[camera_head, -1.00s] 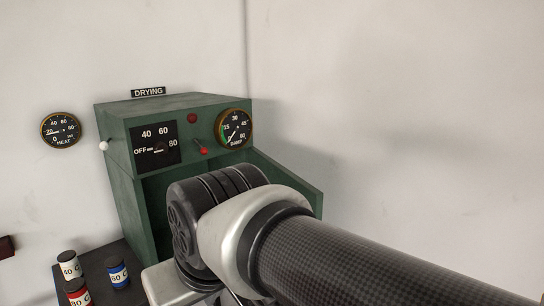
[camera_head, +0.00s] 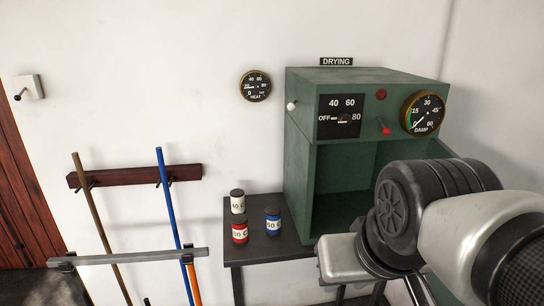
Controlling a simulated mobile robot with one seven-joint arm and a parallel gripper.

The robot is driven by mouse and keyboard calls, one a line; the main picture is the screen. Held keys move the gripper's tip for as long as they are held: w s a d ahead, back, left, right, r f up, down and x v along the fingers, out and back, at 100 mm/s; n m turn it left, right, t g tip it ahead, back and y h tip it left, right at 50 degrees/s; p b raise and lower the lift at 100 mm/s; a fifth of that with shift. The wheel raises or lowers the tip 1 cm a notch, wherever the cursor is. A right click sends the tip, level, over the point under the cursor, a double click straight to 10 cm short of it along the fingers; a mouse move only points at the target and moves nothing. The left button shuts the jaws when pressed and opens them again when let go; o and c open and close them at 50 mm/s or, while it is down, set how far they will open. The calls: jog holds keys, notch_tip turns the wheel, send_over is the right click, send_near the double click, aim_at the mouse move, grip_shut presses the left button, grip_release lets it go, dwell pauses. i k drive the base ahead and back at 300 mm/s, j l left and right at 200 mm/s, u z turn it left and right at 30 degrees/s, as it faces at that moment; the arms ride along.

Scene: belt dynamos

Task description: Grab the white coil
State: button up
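I can make out no white coil for certain in the head view. A small cylinder with a white band (camera_head: 238,203) and dark ends stands upright at the back left of a dark side table (camera_head: 262,243). Its label seems to read 40 C. My arm fills the right side, in front of the drying cabinet, well to the right of the cylinder. My gripper's fingers are not visible.
A red-banded cylinder (camera_head: 239,231) and a blue-banded one (camera_head: 273,222) stand close by. The open-fronted green drying cabinet (camera_head: 298,130) is to the right. A wall rack (camera_head: 128,180) with upright poles and a grey bar (camera_head: 130,257) are to the left.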

aim_at(237, 196)
jog(key=i+u, duration=0.15)
jog(key=i, duration=1.05)
jog(key=j, duration=0.1)
